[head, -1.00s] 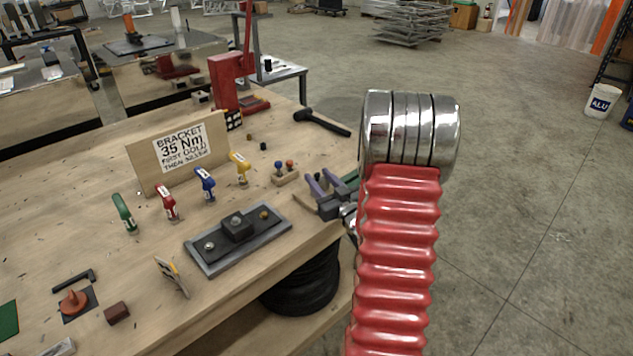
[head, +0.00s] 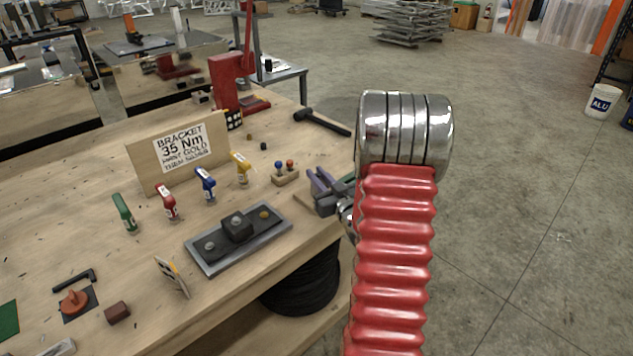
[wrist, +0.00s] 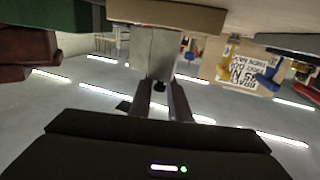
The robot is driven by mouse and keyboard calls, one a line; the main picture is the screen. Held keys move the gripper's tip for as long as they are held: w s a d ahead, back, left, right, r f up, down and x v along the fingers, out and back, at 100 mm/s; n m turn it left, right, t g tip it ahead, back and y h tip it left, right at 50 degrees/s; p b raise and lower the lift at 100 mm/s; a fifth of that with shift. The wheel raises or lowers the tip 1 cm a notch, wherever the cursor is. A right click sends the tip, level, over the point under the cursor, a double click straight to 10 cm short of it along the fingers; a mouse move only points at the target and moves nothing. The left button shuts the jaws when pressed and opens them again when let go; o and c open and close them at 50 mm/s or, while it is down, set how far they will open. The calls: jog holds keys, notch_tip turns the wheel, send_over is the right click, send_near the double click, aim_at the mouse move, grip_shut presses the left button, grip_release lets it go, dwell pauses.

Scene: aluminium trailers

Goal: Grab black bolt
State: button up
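A small black piece (head: 263,146), which looks like the black bolt, stands on the wooden bench beyond the two-knob block. It is too small to show its shape. My gripper (head: 318,184) is low over the bench's right edge, nearer than the black piece and to its right, well apart from it. Its two fingers are spread. The wrist view looks upside down and shows my fingers (wrist: 162,100) apart. A small dark spot (wrist: 160,87) lies between them there; I cannot tell what it is.
A wooden block with blue and red knobs (head: 286,172) stands just left of my gripper.

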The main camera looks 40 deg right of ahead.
aim_at(318, 174)
grip_shut()
jog(key=shift+r, duration=0.15)
notch_tip(318, 174, up, 10)
jog(key=shift+f, duration=0.1)
dwell(0.6)
dwell(0.5)
